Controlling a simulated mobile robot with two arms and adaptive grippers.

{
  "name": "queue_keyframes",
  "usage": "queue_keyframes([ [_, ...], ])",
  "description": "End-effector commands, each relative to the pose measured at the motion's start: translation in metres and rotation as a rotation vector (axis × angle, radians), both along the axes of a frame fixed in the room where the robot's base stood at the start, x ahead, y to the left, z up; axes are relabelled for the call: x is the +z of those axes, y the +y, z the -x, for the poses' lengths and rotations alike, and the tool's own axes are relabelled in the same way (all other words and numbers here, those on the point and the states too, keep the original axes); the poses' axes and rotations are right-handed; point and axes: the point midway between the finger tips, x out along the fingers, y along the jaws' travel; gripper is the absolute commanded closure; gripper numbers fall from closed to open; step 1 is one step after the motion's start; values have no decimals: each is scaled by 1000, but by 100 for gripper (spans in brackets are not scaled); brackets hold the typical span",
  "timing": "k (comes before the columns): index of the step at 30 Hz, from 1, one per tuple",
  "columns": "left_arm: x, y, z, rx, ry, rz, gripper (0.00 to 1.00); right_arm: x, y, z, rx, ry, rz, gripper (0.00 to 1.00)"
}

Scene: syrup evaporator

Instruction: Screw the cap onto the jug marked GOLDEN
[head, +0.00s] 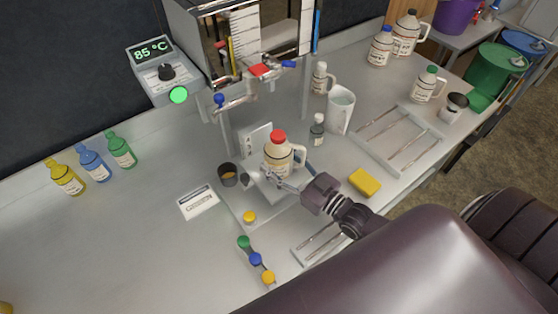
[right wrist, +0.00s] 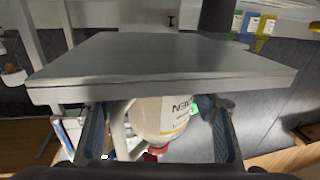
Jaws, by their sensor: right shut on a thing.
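A cream jug with a red cap (head: 278,136) on its neck stands on a grey plate (head: 297,198) under the tap. Its label is too small to read in the head view. In the right wrist view the jug (right wrist: 162,117) appears upside down, with only part of its lettering showing. My right gripper (head: 281,182) is at the jug's lower body, its fingers on either side of it, shut on the jug. A loose yellow-orange cap (head: 249,216) lies on the plate's front part. My left gripper is out of view.
Green, blue and orange caps (head: 256,259) sit in a row in front. A dark cup (head: 228,174) and a dropper bottle (head: 317,130) flank the jug. A yellow sponge (head: 364,182) and a rack (head: 397,140) lie to the right. The left counter is mostly clear.

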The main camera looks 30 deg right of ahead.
Motion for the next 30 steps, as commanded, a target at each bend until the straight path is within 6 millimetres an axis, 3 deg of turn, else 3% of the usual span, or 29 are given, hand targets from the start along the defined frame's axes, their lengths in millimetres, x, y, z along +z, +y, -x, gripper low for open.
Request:
queue_keyframes([
  [6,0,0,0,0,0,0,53,0,0,0,0,0,0,28],
  [14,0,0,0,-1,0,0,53,0,0,0,0,0,0,28],
  [18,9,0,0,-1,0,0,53,12,0,0,1,-1,1,28],
  [30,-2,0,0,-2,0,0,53,2,-26,74,0,4,0,28],
])
